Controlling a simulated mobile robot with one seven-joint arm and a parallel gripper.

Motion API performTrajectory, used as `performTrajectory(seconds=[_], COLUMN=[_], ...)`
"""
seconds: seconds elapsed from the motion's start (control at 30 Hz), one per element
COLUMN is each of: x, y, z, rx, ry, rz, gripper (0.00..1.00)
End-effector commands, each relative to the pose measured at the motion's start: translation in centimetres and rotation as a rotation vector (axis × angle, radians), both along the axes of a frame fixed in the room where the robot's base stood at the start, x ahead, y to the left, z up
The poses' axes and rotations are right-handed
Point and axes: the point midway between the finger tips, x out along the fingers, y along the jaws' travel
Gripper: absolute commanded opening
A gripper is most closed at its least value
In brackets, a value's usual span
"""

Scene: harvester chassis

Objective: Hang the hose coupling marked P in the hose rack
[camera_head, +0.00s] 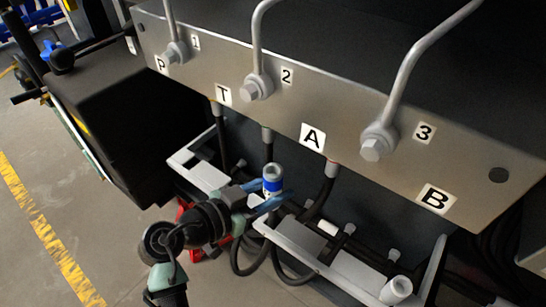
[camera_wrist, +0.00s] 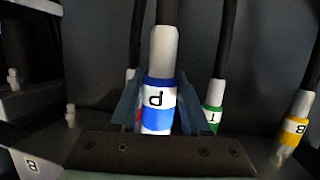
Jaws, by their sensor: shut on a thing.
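The hose coupling marked P (camera_wrist: 157,105) has a pale grey sleeve, blue bands and a white label, and a black hose runs from its sleeve in the wrist view. It also shows in the head view (camera_head: 272,178), its open end facing up. My gripper (camera_head: 268,200) is shut on it, with one finger on each side in the wrist view (camera_wrist: 158,122). The hose rack (camera_head: 295,240) is a pale grey rail low under the steel panel. My gripper and the coupling are in front of its middle. Whether the coupling touches the rack is hidden.
The steel panel (camera_head: 330,105) with labels and bent levers overhangs the rack. Green-banded T (camera_wrist: 213,120) and yellow-banded B (camera_wrist: 294,130) couplings are to the right in the wrist view. Loose black hoses (camera_head: 250,262) loop near my gripper. Open floor (camera_head: 90,205) is at left.

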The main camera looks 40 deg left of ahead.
Motion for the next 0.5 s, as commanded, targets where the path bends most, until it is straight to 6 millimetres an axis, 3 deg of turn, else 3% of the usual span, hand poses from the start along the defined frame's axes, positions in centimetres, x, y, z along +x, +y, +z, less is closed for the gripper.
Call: performTrajectory(seconds=[0.5], x=[0.04], y=[-0.01], z=[-0.66], rx=[0.0], ry=[-0.004], rz=[0.0], gripper=[0.0])
